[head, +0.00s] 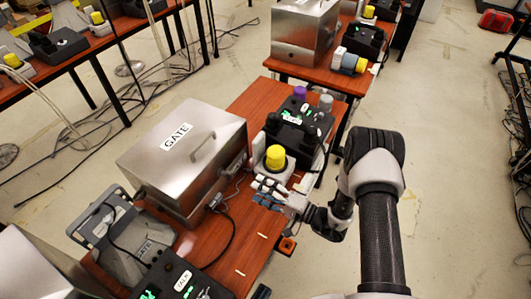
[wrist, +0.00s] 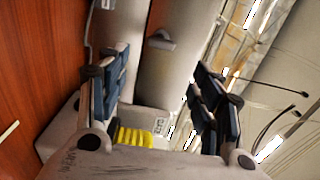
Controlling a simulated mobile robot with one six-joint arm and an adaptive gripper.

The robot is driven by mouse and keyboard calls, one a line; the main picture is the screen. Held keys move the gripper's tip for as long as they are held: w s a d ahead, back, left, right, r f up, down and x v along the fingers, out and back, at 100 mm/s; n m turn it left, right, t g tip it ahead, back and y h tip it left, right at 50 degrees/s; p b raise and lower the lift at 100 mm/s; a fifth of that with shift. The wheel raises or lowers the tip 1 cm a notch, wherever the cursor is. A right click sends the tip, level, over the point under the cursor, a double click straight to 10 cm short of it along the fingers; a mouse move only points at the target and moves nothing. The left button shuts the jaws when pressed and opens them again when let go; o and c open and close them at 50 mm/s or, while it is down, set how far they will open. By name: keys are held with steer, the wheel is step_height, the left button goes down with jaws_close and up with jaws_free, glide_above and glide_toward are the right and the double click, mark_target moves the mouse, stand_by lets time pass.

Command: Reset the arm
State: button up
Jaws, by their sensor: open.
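My gripper (head: 270,194) is at the end of my arm (head: 380,215), over the right edge of the brown table (head: 200,245). Its dark padded fingers are spread apart with nothing between them. The gripper is just in front of a yellow cap (head: 275,157) on a light-coloured device. In the wrist view the open fingers (wrist: 158,85) frame a pale surface, and a yellow ribbed piece (wrist: 134,138) shows low between them. Whether the fingers touch the device cannot be told.
A metal box marked GATE (head: 195,160) stands left of my gripper. A black phone unit (head: 298,125) sits behind the yellow cap. Another phone unit (head: 180,282) and a grey tilted stand (head: 115,235) are at the front. Cables lie on the floor at left; the floor at right is mostly clear.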

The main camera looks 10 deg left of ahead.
steer(key=s+a+r+n+g, duration=0.1)
steer(key=s+r+n+g, duration=0.15)
steer(key=r, duration=0.45)
steer(key=s+a+r+n+g, duration=0.1)
steer(key=r+g, duration=0.3)
steer(key=r, duration=0.3)
steer(key=s+d+r+n+g+h, duration=0.3)
steer(key=s+r+g+h, duration=0.1)
steer(key=s+r, duration=0.5)
steer(key=s+d+r+t+h, duration=0.2)
steer(key=s+d+r+h, duration=0.1)
steer(key=d, duration=0.3)
steer(key=s+d+r+m+t+h, duration=0.1)
steer(key=s+d+r+t+h, duration=0.2)
steer(key=d, duration=0.4)
steer(key=s+d+r+m+t+h, duration=0.1)
steer(key=s+d+r+t+h, duration=0.2)
steer(key=s+d+h, duration=0.2)
steer(key=shift+d+h, duration=0.8)
steer(key=shift+d, duration=0.2)
